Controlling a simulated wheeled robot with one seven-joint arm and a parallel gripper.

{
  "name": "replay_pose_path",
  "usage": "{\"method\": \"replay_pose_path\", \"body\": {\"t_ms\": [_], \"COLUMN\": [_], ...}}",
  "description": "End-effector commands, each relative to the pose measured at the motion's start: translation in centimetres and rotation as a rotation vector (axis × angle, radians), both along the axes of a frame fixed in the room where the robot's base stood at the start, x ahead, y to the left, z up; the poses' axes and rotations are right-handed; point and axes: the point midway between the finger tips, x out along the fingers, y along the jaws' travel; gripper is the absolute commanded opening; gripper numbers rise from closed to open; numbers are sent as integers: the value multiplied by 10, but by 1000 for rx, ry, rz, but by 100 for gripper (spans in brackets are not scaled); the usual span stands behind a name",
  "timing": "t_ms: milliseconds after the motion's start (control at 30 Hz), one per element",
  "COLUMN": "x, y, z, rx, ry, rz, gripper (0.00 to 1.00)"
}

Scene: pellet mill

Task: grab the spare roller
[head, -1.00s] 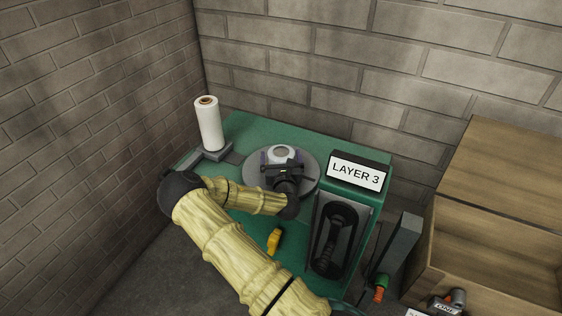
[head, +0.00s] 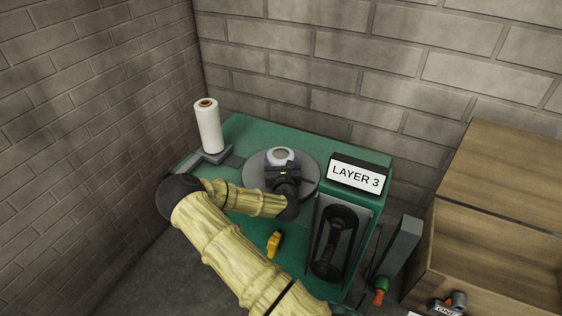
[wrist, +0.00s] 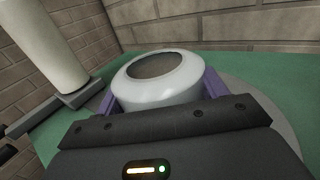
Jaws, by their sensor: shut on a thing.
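The spare roller (head: 281,155) is a pale, smooth ring with a dark hollow centre, at the round grey plate on the green machine top. In the wrist view the roller (wrist: 157,88) fills the middle, with its opening facing up. My gripper (head: 282,161) is shut on it, one purple finger on each side; the fingers also show in the wrist view (wrist: 158,94). The roller's lower part is hidden behind my gripper's dark body, so I cannot tell whether it touches the plate.
A white film roll (head: 207,127) stands upright at the left. The round plate (head: 310,176) lies under my gripper. A "LAYER 3" sign (head: 356,177) and a dark recessed housing (head: 335,243) are to the right. A yellow object (head: 274,244) lies in front; a wooden crate (head: 490,240) is far right.

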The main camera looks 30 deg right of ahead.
Motion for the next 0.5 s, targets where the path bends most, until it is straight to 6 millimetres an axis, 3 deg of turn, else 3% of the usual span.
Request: {"method": "replay_pose_path", "body": {"t_ms": [500], "x": [0], "y": [-1], "z": [80], "rx": [-2], "ry": [-14], "rz": [-2], "gripper": [0]}}
